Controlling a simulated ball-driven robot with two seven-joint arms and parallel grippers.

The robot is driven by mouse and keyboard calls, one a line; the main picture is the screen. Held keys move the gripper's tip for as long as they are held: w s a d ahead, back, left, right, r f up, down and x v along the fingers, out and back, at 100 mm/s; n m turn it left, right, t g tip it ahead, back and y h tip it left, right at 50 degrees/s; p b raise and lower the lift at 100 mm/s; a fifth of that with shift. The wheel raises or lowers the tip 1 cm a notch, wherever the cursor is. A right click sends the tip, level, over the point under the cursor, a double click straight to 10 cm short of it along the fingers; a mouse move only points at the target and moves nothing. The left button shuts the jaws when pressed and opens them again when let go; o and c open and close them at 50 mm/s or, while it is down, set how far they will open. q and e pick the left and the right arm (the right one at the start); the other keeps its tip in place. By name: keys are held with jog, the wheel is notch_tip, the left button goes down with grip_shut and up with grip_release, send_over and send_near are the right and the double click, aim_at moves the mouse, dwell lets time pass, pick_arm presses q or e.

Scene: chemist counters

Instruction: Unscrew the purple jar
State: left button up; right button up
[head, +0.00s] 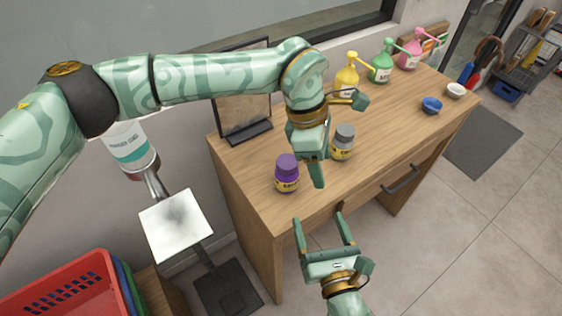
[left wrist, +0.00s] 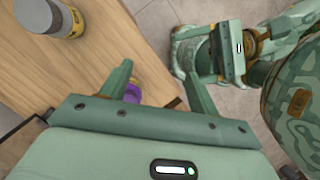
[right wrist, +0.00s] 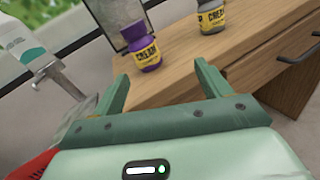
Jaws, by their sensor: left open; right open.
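The purple jar (head: 287,174) stands upright with its purple lid on, near the left front part of the wooden counter. The right wrist view shows it whole, with a yellow CREAM label (right wrist: 145,50). In the left wrist view only a bit of purple (left wrist: 132,93) shows behind the left finger. My left gripper (head: 312,168) is open above the counter, just right of the purple jar, not holding it. My right gripper (head: 325,217) is open and empty in front of the counter edge, its fingers pointing toward the counter.
A grey-lidded jar (head: 342,142) stands right of the purple jar, close to my left gripper. Yellow, green and pink pump bottles (head: 381,66) stand at the back, with blue (head: 432,105) and white bowls at the right. A framed panel (head: 244,96) stands behind. The counter's right middle is clear.

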aim_at(285, 169)
pick_arm(q)
jog(key=w+a+y, duration=0.1)
jog(key=a, duration=0.1)
jog(key=w+a+r+t+y, duration=0.1)
jog(key=w+a, duration=0.1)
jog(key=w+a+r+y, duration=0.1)
jog(key=w+a, duration=0.1)
jog(key=shift+a+r+n+t, duration=0.15)
jog(key=shift+n+t, duration=0.15)
pick_arm(e)
jog(key=w+a+n, duration=0.1)
jog(key=w+a, duration=0.1)
jog(key=w, duration=0.3)
jog(key=w+a+n+y, duration=0.1)
jog(key=w+a, duration=0.2)
jog(key=w, duration=0.2)
jog(key=w+a, duration=0.2)
jog(key=w, duration=0.3)
jog(key=shift+a+n+y, duration=0.3)
jog(key=shift+a+n, duration=0.1)
